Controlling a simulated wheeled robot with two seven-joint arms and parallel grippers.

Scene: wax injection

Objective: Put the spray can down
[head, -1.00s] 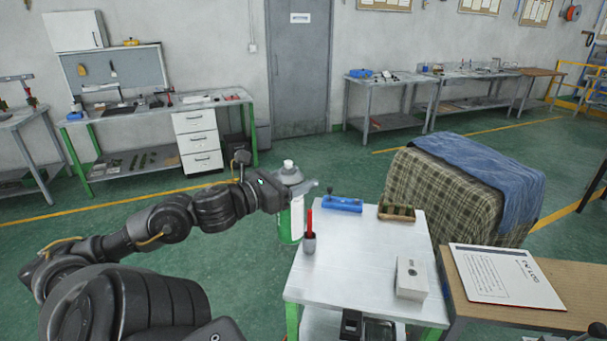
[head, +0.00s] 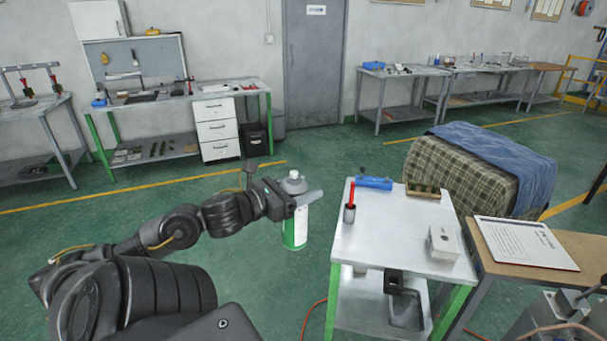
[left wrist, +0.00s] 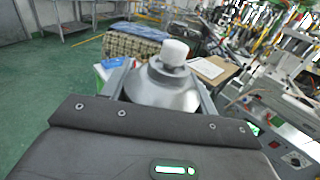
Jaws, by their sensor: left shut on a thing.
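The spray can (head: 295,229) has a white and green body, a grey shoulder and a white cap. My left gripper (head: 306,199) is shut on it and holds it upright, left of the small white table (head: 390,232) in the head view. In the left wrist view the can's grey top and white cap (left wrist: 176,52) stand between the gripper's fingers. The can appears in the air beside the table, apart from it. My right gripper is not in view.
A wooden table with a white sheet (head: 525,241) stands at the right.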

